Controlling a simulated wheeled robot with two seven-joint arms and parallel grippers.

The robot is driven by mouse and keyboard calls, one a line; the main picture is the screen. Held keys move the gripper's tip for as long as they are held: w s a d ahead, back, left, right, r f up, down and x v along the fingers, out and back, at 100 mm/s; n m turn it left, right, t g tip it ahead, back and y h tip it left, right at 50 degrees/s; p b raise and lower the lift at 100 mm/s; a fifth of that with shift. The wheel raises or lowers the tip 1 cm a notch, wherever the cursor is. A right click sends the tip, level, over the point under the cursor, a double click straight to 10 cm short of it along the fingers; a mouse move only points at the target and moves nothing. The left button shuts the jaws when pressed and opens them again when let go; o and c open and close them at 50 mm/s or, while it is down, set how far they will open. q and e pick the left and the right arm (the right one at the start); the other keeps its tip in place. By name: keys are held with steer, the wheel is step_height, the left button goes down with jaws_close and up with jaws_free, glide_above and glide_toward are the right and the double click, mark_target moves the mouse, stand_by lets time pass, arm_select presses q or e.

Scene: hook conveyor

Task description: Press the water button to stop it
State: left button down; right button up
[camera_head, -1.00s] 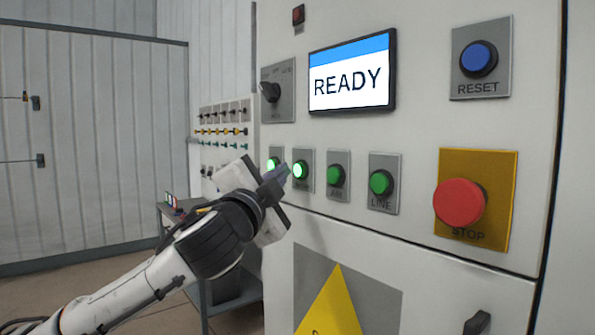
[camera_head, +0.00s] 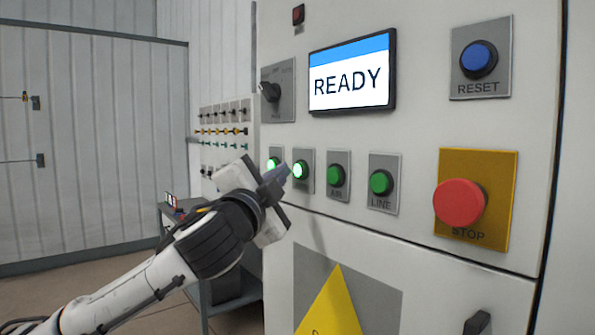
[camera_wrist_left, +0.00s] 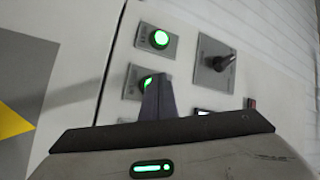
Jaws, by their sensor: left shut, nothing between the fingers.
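Two lit green buttons sit at the left end of the button row on the white panel: the leftmost button (camera_head: 273,164) and the second button (camera_head: 300,170). I cannot read a water label on either. My left gripper (camera_head: 279,174) is shut and empty, with its fingertips close to the second button. In the left wrist view the fingers (camera_wrist_left: 158,99) partly cover the second button (camera_wrist_left: 147,81), and the leftmost button (camera_wrist_left: 159,38) shows clear beyond it. I cannot tell whether the fingertips touch the button. My right gripper is not in view.
Unlit green AIR (camera_head: 337,176) and LINE (camera_head: 381,182) buttons follow to the right, then a red STOP button (camera_head: 459,203). A blue RESET button (camera_head: 478,59) is above. The screen (camera_head: 352,80) reads READY. A rotary switch (camera_head: 270,92) sits above the leftmost buttons.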

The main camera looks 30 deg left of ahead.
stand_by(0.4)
arm_select(q)
steer(key=shift+w+d, duration=0.15)
steer(key=shift+w, duration=0.25)
steer(key=shift+w+d+p, duration=0.15)
steer(key=shift+w+p, duration=0.15)
steer(key=shift+w, duration=0.05)
stand_by(0.6)
steer(key=shift+s, duration=0.1)
stand_by(0.3)
steer(key=shift+s+a, duration=0.3)
steer(key=shift+s, duration=0.35)
steer(key=s, duration=0.1)
steer(key=s+a+b, duration=0.1)
steer(key=s, duration=0.1)
steer(key=s+a, duration=0.1)
steer(key=shift+s, duration=0.3)
stand_by(0.7)
